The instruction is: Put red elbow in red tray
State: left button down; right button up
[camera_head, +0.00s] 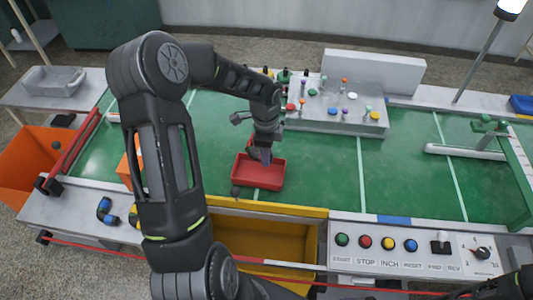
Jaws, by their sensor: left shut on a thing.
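The red tray (245,181) is a shallow open box on the green belt, near the middle of the view. My left gripper (264,155) points down over the tray's back part. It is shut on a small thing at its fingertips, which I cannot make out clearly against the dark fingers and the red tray. I cannot tell whether that thing touches the tray. No red elbow shows clearly elsewhere. Only dark parts of my right arm show at the bottom right; its gripper is not visible.
A grey rack (330,110) with several coloured fittings stands behind the tray. A yellow bin (265,238) lies in front, beside a button panel (410,256).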

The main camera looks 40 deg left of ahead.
pick_arm(q)
jog(key=shift+f+b, duration=3.75)
jog(key=shift+f, duration=1.3)
jog(key=c, duration=1.1)
grip_release()
notch_tip(320, 180, up, 8)
jog(key=shift+f+b, duration=0.1)
jog(key=shift+b, duration=0.25)
jog(key=shift+r+p, duration=2.8)
jog(key=shift+r, duration=0.75)
